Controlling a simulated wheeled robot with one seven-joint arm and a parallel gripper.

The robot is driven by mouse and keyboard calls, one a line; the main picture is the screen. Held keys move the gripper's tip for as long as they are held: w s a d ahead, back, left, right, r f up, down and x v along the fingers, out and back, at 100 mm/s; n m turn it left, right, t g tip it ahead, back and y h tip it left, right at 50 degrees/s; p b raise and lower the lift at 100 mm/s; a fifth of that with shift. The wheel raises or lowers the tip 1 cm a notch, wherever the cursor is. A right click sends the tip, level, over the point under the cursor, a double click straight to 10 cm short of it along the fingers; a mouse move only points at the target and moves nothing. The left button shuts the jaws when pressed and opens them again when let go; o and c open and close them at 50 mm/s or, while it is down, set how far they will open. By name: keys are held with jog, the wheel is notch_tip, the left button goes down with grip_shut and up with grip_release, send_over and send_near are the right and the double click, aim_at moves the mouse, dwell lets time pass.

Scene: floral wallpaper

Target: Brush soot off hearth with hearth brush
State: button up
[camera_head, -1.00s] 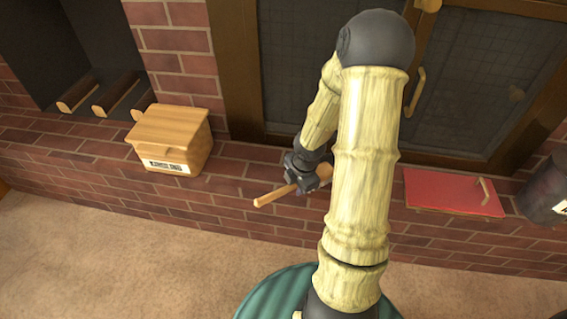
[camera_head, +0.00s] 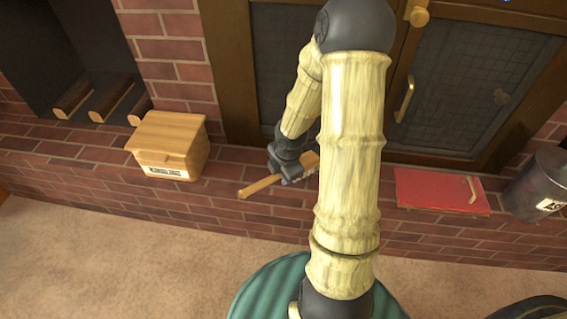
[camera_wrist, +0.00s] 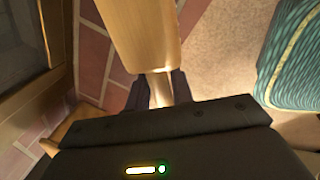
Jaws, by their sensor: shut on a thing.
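The hearth brush (camera_head: 262,186) has a light wooden handle pointing left and a wider wooden head, partly hidden by my gripper and arm. My gripper (camera_head: 287,176) is shut on it, just above the brick hearth (camera_head: 222,190). In the wrist view the broad wooden part of the brush (camera_wrist: 143,35) extends away from my gripper (camera_wrist: 162,92), whose dark fingers flank its narrow neck. I cannot tell whether bristles touch the brick. No soot can be made out; my arm hides part of the hearth.
A wooden lidded box (camera_head: 168,146) stands on the hearth at left. A red flat object with a handle (camera_head: 440,191) and a dark metal bucket (camera_head: 540,185) are at right. Fireplace doors (camera_head: 455,80) stand behind. Beige carpet (camera_head: 110,255) lies in front.

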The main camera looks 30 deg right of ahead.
jog(key=shift+d+r+p, duration=0.1)
jog(key=shift+r+p, duration=0.7)
jog(key=shift+r, duration=0.25)
